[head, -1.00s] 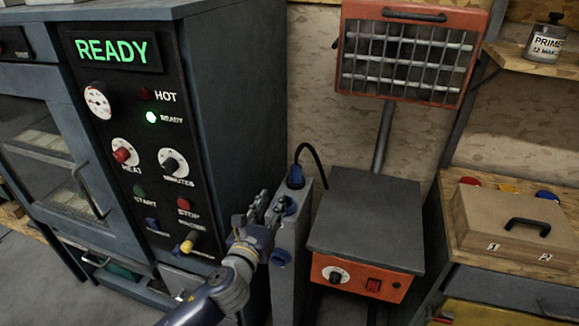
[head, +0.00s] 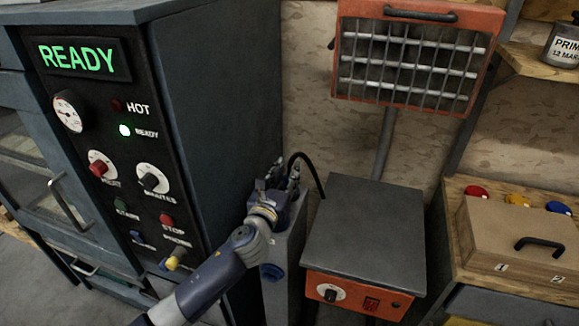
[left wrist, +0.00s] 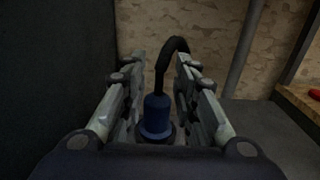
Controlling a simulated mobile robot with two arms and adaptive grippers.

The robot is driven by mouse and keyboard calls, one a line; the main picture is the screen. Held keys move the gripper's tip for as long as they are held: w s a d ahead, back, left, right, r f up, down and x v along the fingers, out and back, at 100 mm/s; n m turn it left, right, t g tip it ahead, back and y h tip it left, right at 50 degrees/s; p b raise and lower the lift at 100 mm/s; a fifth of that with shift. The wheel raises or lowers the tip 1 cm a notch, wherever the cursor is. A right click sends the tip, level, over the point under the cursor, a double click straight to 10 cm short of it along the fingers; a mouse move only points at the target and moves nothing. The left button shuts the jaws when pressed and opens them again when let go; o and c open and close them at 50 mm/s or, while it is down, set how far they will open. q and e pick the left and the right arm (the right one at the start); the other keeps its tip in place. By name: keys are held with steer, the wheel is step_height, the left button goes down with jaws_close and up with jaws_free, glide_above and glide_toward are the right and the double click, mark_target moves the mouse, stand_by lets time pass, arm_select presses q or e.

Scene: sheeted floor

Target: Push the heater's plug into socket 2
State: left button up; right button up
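The heater (head: 364,235) stands right of centre, with an orange-framed grille (head: 410,65) on a pole above its grey base. Its plug is a blue cylinder (left wrist: 157,117) with a black cable arching from its top. The plug stands upright in a dark round seat in the left wrist view. My left gripper (head: 279,176) is over the top of the grey socket post (head: 288,268). Its fingers (left wrist: 157,95) stand apart on either side of the plug, with gaps showing. The gripper hides the plug in the head view. My right gripper is not in view.
A dark oven cabinet (head: 215,110) with a lit READY sign stands close left of the post. The heater base is close right. A wooden case (head: 515,235) and coloured buttons (head: 517,199) are on the right bench.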

arm_select(q)
steer(key=shift+x, duration=0.9)
steer(key=shift+w, duration=0.25)
steer(key=shift+w+d, duration=0.1)
steer(key=shift+w, duration=0.05)
steer(key=shift+r, duration=0.1)
steer(key=shift+c, duration=0.7)
jaws_close()
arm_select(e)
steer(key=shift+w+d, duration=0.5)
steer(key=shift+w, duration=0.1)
